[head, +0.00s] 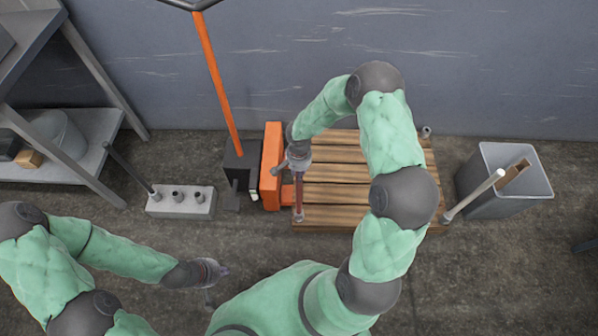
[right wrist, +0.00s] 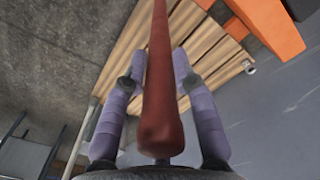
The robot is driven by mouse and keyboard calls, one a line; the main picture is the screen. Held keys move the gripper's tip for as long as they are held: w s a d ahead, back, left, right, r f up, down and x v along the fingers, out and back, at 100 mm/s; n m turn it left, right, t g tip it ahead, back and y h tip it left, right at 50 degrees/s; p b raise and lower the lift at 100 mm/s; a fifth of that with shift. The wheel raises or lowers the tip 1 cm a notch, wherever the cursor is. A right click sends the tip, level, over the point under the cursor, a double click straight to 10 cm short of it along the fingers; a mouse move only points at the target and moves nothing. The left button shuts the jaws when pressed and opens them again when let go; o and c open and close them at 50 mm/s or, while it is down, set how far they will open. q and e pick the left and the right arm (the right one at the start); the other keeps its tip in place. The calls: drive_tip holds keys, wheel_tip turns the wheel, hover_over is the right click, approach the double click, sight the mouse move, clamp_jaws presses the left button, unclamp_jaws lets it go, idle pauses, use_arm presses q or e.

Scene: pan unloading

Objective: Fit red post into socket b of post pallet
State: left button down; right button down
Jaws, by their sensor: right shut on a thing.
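The red post (head: 298,194) hangs below my right gripper (head: 298,168) in the head view. In the right wrist view the red post (right wrist: 161,80) runs between both fingers of that gripper (right wrist: 159,64), which is shut on it. The post pallet (head: 338,192) is a slatted wooden pallet. The post's lower end shows over the pallet's front left corner; I cannot tell whether it is in a socket there. A bare grey socket (head: 426,131) shows at the back right corner. My left gripper (head: 221,271) is away from the pallet, at the lower left, and its jaw opening is unclear.
A white post (head: 472,195) rises at the pallet's front right corner, beside a grey bin (head: 520,200). An orange pallet truck (head: 272,150) adjoins the pallet's left side. A grey post rack (head: 181,203) holding a dark post (head: 131,172) stands left, near a shelf (head: 75,150).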

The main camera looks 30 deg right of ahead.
drive_tip(key=shift+f, duration=1)
idle(0.8)
drive_tip(key=c, duration=0.9)
unclamp_jaws()
wheel_tip(320, 180, up, 12)
drive_tip(key=shift+f, duration=0.1)
